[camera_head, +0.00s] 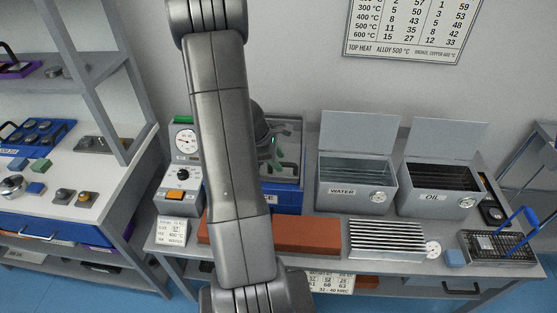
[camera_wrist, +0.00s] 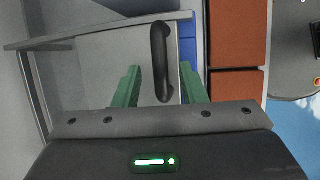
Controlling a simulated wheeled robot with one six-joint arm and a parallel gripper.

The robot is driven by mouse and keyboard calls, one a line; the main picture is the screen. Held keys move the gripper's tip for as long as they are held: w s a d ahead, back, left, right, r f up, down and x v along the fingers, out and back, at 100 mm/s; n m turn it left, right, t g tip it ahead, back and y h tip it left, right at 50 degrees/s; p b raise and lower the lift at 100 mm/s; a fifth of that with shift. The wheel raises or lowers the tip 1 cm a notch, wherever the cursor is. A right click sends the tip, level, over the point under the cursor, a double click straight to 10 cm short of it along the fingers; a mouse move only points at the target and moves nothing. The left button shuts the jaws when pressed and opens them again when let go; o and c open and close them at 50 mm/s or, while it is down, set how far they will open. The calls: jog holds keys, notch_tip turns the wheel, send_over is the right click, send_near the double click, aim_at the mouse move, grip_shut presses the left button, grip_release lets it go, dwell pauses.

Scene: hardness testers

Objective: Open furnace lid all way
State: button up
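The furnace (camera_head: 286,201) is a blue and grey box on the bench, partly hidden behind my arm in the head view. In the wrist view its lid (camera_wrist: 102,74) is a grey plate with a black bar handle (camera_wrist: 161,45). My gripper (camera_wrist: 159,76) has two green fingers, one on each side of the handle, with gaps visible on both sides. It is open and holds nothing. In the head view my gripper (camera_head: 275,150) is small and dark above the furnace. How far the lid is raised cannot be told.
A control box with a gauge (camera_head: 184,141) stands left of the furnace. WATER (camera_head: 352,195) and OIL (camera_head: 437,203) tanks with raised lids stand to the right. Orange-brown bricks (camera_head: 305,235), a ribbed metal rack (camera_head: 386,240) and a wire basket (camera_head: 497,246) with a blue handle line the bench front.

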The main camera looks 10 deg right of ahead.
jog(key=shift+d+f, duration=0.15)
jog(key=shift+f, duration=0.2)
jog(key=shift+c, duration=0.5)
grip_shut()
